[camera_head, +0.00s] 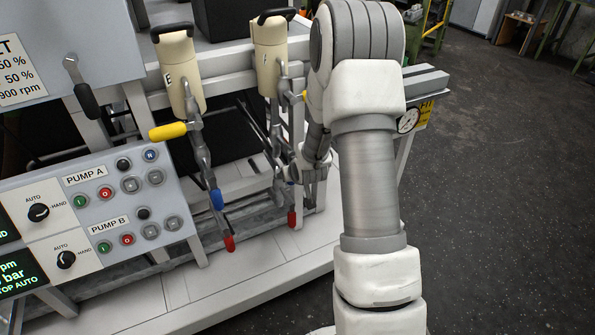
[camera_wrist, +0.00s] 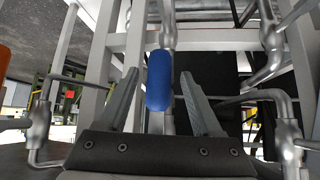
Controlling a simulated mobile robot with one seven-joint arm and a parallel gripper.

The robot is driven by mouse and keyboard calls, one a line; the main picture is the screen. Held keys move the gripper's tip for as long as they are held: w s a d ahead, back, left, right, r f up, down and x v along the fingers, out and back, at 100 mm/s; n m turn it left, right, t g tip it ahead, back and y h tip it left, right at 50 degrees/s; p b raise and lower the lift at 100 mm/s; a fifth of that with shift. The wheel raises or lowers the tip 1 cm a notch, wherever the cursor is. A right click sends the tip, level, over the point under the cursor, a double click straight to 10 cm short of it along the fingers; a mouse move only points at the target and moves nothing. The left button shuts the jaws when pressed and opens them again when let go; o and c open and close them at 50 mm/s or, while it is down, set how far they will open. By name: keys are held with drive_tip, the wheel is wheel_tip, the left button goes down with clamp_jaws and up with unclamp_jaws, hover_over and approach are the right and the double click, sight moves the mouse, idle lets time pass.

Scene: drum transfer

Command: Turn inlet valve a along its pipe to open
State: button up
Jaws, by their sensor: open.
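A blue valve handle (camera_wrist: 158,80) stands between the two fingers of my gripper (camera_wrist: 162,95) in the wrist view, with a visible gap to each finger. A grey metal pipe (camera_wrist: 168,22) shows above it. In the head view my gripper (camera_head: 312,172) is at the right-hand pipe run; the blue handle there is hidden behind it. My gripper is open and holds nothing. Another blue handle (camera_head: 217,199) hangs on the left-hand pipe run, above a red handle (camera_head: 230,243). I see no label marking which handle is inlet valve a.
Two cream vessels (camera_head: 181,75) (camera_head: 270,62) stand above the pipes. A yellow handle (camera_head: 168,131) sticks out left, and a second red handle (camera_head: 291,218) hangs below my gripper. Pump panel (camera_head: 100,205) is at left. Dark floor (camera_head: 500,200) at right is open.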

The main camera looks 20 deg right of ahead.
drive_tip(key=p+v, duration=0.4)
drive_tip(key=v, duration=1.2)
drive_tip(key=shift+a+r, duration=0.1)
drive_tip(key=s+a+r+n+g, duration=0.1)
drive_tip(key=s+a+r, duration=0.15)
drive_tip(key=r, duration=0.35)
drive_tip(key=s+a+r+g, duration=0.1)
drive_tip(key=s+a+r, duration=0.15)
drive_tip(key=r, duration=0.35)
drive_tip(key=s+a+r+n+g+y, duration=0.1)
drive_tip(key=s+a+r, duration=0.25)
drive_tip(key=s, duration=0.35)
drive_tip(key=s+a+r, duration=0.3)
drive_tip(key=s+r, duration=0.1)
drive_tip(key=s, duration=0.4)
wheel_tip(320, 180, up, 17)
drive_tip(key=p, duration=1.7)
drive_tip(key=shift+a, duration=0.25)
drive_tip(key=shift+d, duration=0.1)
